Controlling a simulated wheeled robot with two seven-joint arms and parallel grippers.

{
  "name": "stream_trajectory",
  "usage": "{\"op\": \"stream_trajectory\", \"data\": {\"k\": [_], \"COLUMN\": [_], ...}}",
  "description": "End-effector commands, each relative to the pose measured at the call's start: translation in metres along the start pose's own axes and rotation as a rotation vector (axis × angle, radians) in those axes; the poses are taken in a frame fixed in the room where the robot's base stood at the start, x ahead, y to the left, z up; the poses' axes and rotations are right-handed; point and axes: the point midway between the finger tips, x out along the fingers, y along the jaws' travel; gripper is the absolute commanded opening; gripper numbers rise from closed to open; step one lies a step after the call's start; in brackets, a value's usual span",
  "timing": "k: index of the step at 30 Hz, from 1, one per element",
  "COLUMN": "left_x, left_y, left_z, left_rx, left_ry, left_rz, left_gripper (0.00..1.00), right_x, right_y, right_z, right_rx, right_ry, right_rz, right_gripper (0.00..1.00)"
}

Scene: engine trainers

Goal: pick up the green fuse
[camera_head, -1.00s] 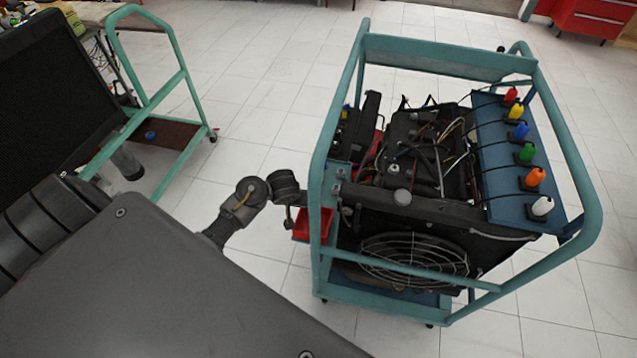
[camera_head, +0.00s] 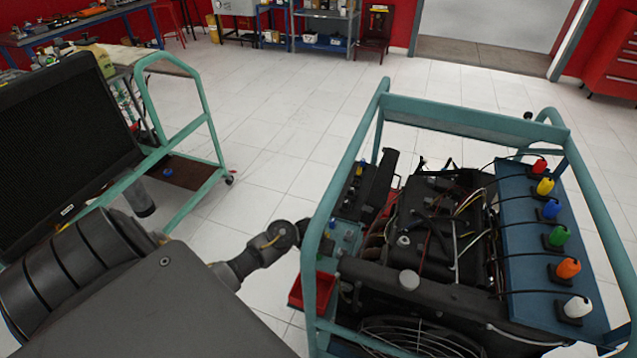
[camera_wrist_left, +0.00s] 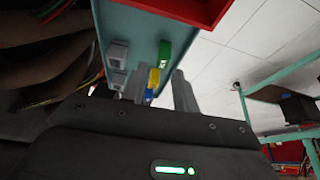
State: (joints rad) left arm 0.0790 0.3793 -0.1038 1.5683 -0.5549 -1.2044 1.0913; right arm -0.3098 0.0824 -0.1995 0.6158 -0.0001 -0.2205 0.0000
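In the left wrist view, the green fuse (camera_wrist_left: 165,56) stands on a blue-grey panel (camera_wrist_left: 137,22), just beyond my left gripper (camera_wrist_left: 158,82). The gripper's two grey fingers are apart with a gap between them. A yellow fuse (camera_wrist_left: 153,79) and a blue fuse (camera_wrist_left: 148,97) show in line with that gap, nearer the gripper body. I see no contact with the green fuse. In the head view, my left arm reaches the cart's left side, and the gripper there is mostly hidden behind the teal post. My right gripper is not in view.
The teal cart frame (camera_head: 318,235) rises beside my left wrist. A red tray (camera_wrist_left: 190,8) adjoins the panel. Coloured plugs, including a green one (camera_head: 558,236), line the blue board (camera_head: 515,215) at right.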

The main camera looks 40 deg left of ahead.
Motion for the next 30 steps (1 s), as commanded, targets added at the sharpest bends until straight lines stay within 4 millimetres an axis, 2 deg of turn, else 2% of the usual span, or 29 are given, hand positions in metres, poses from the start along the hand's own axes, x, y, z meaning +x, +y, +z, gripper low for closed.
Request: {"op": "stream_trajectory", "data": {"k": [2,8,19,28,30], "left_x": [0.008,0.011,0.058,0.061,0.061], "left_y": [-0.002,-0.001,-0.006,-0.007,-0.007], "left_z": [0.001,0.000,-0.004,-0.005,-0.004], "left_rx": [-0.001,-0.001,-0.003,-0.004,-0.004], "left_ry": [-0.001,0.000,0.001,0.002,0.001], "left_rz": [-0.003,-0.001,-0.004,-0.004,-0.004], "left_gripper": [0.29,0.29,0.29,0.29,0.20], "right_x": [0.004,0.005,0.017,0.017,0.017], "right_y": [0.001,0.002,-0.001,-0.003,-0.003], "right_z": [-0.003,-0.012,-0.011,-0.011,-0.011], "right_rx": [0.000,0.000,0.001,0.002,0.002], "right_ry": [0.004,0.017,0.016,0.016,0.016], "right_rz": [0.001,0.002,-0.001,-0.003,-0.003], "right_gripper": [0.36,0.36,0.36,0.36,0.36]}}
